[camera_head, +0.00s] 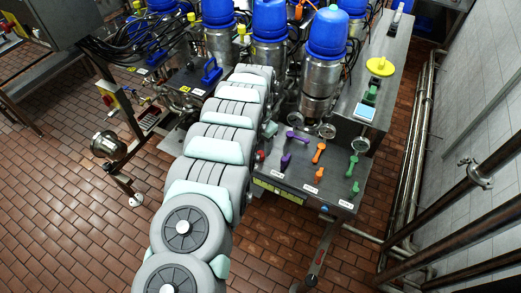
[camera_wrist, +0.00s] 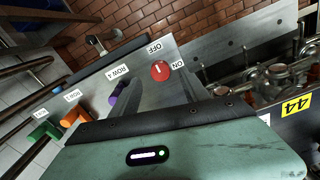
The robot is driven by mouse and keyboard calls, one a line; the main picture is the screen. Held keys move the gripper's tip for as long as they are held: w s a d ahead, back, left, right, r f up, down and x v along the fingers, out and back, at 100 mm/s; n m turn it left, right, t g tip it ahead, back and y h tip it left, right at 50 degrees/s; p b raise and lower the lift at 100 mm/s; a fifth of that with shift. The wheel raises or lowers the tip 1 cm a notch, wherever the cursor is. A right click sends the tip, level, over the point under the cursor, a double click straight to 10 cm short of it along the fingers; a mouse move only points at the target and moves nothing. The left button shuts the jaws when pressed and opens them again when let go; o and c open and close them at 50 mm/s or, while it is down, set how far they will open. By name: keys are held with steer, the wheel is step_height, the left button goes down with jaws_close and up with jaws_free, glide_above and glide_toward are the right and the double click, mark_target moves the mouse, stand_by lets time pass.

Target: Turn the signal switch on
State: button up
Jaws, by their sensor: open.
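The signal switch is a round red knob (camera_wrist: 160,71) on a grey panel, seen in the wrist view between an OFF label (camera_wrist: 154,47) and an ON label (camera_wrist: 178,66). Its small white mark appears to point toward OFF. The red knob also shows small in the head view (camera_head: 261,156), at the panel's left edge beside my arm. My gripper (camera_wrist: 153,88) is open and empty, with its grey fingers just short of the knob in the wrist view. I cannot tell whether they touch it. In the head view my arm hides the gripper.
The panel (camera_head: 305,180) also carries purple (camera_head: 285,160), orange (camera_head: 318,153) and green (camera_head: 353,165) handles to the right of the knob. Steel tanks with blue tops (camera_head: 329,35) stand behind. Pipes (camera_head: 415,130) run along the right wall.

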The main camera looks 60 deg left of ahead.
mark_target(260, 154)
steer(key=shift+w+f, duration=0.1)
steer(key=shift+f, duration=2.1)
steer(key=shift+c, duration=0.3)
jaws_close()
